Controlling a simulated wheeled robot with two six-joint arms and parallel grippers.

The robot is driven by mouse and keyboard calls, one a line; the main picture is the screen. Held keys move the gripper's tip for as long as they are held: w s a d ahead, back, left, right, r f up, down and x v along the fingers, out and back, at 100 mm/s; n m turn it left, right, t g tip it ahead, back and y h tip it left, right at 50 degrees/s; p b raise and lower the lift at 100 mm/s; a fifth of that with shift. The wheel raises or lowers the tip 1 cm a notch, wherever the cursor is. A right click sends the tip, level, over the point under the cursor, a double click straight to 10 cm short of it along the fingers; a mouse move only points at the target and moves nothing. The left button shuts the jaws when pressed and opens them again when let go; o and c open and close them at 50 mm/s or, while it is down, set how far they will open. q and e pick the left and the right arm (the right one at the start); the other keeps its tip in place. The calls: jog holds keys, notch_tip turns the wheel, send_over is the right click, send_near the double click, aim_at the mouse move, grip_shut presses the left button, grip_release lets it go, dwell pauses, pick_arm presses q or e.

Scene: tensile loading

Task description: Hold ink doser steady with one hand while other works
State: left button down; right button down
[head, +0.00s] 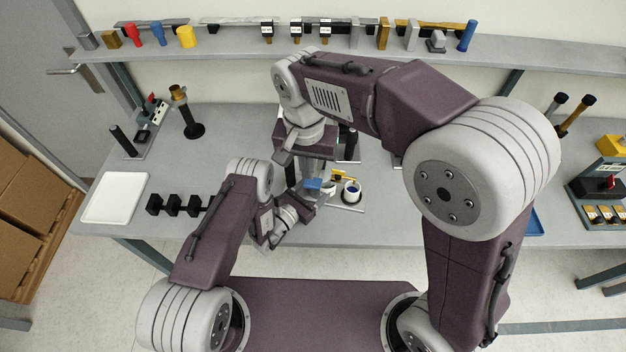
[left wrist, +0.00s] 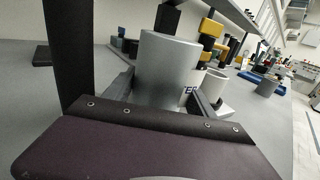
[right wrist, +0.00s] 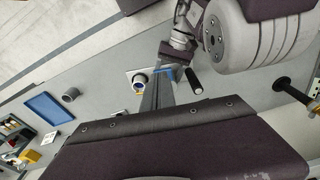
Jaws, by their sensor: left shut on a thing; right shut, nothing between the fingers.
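My left gripper (head: 301,196) is shut on a smooth grey cylinder, which fills the space between its fingers in the left wrist view (left wrist: 165,72). I cannot tell for sure whether this cylinder is the ink doser. Just beyond it a white cup (left wrist: 214,82) stands on a small lettered base; the head view shows the cup (head: 351,192) with dark blue inside, beside yellow parts (head: 343,176). My right gripper (right wrist: 152,94) is shut and empty, above the bench near the cup. The right arm hides part of this area in the head view.
A white tray (head: 116,198) and black blocks (head: 172,204) lie on the left of the bench. A black stand (head: 193,128) is behind them. A blue tray (right wrist: 49,107) lies farther off in the right wrist view. A shelf (head: 230,41) with small items runs along the back.

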aim_at(312, 184)
dwell(0.5)
jog(key=w, duration=0.1)
jog(key=w+f, duration=0.1)
jog(key=w, duration=0.1)
jog(key=shift+w+d+f, duration=0.35)
jog(key=shift+w+f, duration=0.15)
jog(key=shift+f, duration=1.6)
jog(key=shift+w+f, duration=0.15)
jog(key=shift+f, duration=1.55)
jog(key=shift+f, duration=2.2)
